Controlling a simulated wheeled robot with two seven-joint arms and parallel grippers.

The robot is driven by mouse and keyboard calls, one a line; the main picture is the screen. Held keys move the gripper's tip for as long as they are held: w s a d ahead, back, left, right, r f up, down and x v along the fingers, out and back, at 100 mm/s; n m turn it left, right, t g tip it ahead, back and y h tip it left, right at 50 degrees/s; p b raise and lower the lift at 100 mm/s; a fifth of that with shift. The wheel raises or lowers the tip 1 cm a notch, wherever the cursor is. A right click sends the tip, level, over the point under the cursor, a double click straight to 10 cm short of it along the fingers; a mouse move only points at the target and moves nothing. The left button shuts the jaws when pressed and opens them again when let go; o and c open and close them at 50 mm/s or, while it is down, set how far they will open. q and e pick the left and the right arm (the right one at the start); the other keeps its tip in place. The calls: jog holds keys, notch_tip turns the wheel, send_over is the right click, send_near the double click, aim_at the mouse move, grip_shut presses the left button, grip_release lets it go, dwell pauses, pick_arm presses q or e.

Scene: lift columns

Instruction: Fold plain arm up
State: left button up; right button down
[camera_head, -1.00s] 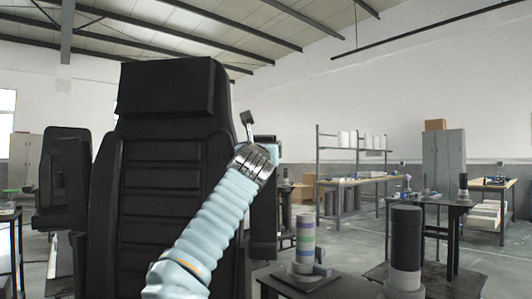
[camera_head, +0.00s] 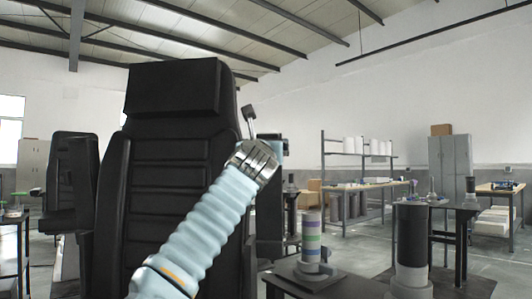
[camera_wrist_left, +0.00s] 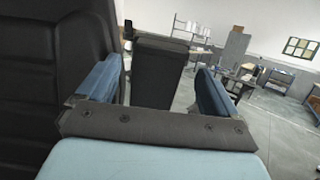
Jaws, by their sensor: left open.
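A black high-backed seat (camera_head: 165,160) stands close in front of me in the head view. My left arm crosses it from below, its wrist at the seat's right edge; the fingers are hidden there. In the left wrist view my left gripper (camera_wrist_left: 160,68) is open, with its two blue fingers apart. A black block-like part (camera_wrist_left: 158,75) shows between and beyond the fingers; it may be the seat's arm, and I cannot tell whether they touch. The seat back also fills the left of the wrist view (camera_wrist_left: 45,75). A small lever (camera_head: 249,112) rises beside the backrest. My right gripper is out of view.
Another black seat (camera_head: 75,170) stands behind at left. Shelving and benches line the back, with open floor before them.

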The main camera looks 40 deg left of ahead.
pick_arm(q)
jog(key=b+v, duration=0.3)
jog(key=v, duration=0.6)
jog(key=shift+s+d, duration=0.15)
jog(key=shift+s, duration=0.1)
jog(key=shift+f, duration=0.1)
